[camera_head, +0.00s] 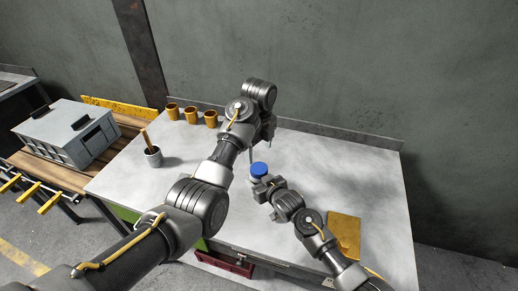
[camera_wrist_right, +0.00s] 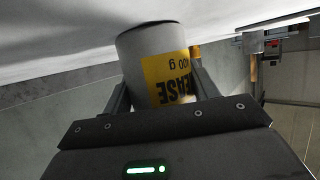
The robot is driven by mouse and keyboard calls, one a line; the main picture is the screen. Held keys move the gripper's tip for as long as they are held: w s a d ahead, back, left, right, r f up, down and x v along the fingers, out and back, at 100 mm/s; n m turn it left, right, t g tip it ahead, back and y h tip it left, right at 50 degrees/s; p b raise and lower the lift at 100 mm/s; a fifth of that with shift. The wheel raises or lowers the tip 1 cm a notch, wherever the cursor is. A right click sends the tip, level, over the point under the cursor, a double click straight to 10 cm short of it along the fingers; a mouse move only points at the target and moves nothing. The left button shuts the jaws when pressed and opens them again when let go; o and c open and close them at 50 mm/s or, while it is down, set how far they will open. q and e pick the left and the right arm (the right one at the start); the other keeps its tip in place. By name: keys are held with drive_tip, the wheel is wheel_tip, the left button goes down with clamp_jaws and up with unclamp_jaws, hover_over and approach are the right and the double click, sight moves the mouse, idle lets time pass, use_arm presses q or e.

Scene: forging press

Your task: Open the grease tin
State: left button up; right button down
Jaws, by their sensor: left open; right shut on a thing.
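The grease tin shows in the right wrist view (camera_wrist_right: 150,52) as a pale cylinder with a yellow label reading "EASE" and "400 g", upside down in that picture. In the head view, its blue lid (camera_head: 259,169) is on top and the tin stands on the table. My right gripper (camera_wrist_right: 158,90) is shut on the tin's body, one finger on each side. In the head view, my right gripper (camera_head: 264,186) reaches the tin from the front right. My left gripper (camera_head: 260,140) is open, just behind and above the blue lid, with its fingers pointing down and apart from the lid.
The grey table (camera_head: 370,190) is clear to the right and behind. Several brown cups (camera_head: 191,116) stand at the back left. A yellow-brown board (camera_head: 344,232) lies at the right, and a grey toolbox (camera_head: 68,132) is beyond the table's left edge.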

sight(259, 168)
use_arm(q)
drive_tip(key=shift+f, duration=4.05)
drive_tip(key=c, duration=1)
drive_tip(key=n, duration=0.3)
drive_tip(key=o, duration=1.1)
